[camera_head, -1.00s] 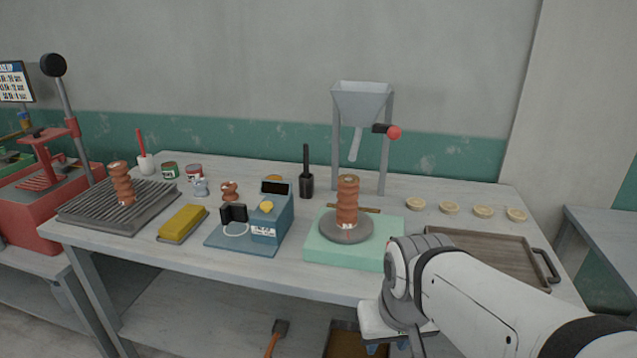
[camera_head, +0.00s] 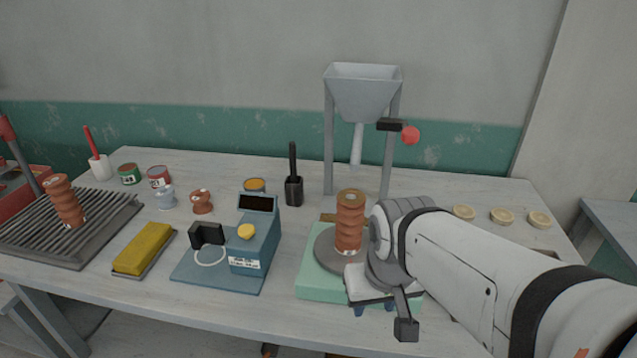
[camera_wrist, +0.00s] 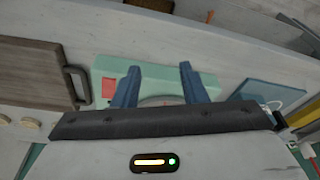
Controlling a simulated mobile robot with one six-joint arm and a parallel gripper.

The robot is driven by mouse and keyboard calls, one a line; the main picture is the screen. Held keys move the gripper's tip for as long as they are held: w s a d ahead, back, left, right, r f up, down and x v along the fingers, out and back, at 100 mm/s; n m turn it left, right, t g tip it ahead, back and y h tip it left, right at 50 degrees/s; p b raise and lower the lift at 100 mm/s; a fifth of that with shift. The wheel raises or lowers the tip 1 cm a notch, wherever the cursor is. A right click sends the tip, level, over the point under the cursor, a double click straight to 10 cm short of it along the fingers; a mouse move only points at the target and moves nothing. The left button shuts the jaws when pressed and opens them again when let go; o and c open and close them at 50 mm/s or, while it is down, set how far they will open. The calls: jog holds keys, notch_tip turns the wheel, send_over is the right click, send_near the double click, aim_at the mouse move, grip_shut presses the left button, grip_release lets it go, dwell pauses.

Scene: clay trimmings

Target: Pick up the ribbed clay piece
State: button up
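One ribbed orange-brown clay piece (camera_head: 349,222) stands upright on a grey disc (camera_head: 326,246) over a mint-green base (camera_head: 318,287). Another ribbed clay piece (camera_head: 65,203) stands slightly tilted on the slatted grey rack (camera_head: 36,252) at the left. My gripper (camera_head: 374,311) is in front of the mint base, its blue fingers pointing down, just right of and nearer than the first piece. In the wrist view my gripper (camera_wrist: 160,68) is open, with nothing visible between the fingers. The mint base (camera_wrist: 208,80) shows beyond them; neither clay piece can be made out there.
A blue scale-like device (camera_head: 256,246) and a yellow block (camera_head: 144,247) lie to the left. A grey hopper (camera_head: 362,92) on legs stands behind. Several small pale discs (camera_head: 502,216) sit at the right. In the wrist view a brown tray (camera_wrist: 35,70) lies at left.

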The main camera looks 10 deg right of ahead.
aim_at(350, 211)
jog(key=o, duration=0.9)
jog(key=shift+n+t, duration=0.3)
jog(key=shift+t, duration=0.6)
jog(key=w+r+p, duration=0.1)
jog(key=w+r, duration=0.2)
jog(key=w, duration=0.2)
jog(key=w+d+r+p, duration=0.1)
jog(key=w+r, duration=0.2)
jog(key=w, duration=0.3)
jog(key=w+r+p, duration=0.2)
jog(key=w+r, duration=0.1)
jog(key=w, duration=0.3)
jog(key=shift+w+d+r, duration=0.15)
jog(key=shift+w+r, duration=0.05)
jog(key=shift+c, duration=0.2)
jog(key=shift+w+a+p+x, duration=0.1)
jog(key=shift+p+x, duration=0.05)
jog(key=shift+x, duration=1.1)
jog(key=shift+w+a+p+x, duration=0.1)
jog(key=shift+a+p+x, duration=0.05)
jog(key=shift+x, duration=1.15)
jog(key=shift+w+a+p+x, duration=0.1)
jog(key=shift+p+x, duration=0.05)
jog(key=shift+x, duration=1.1)
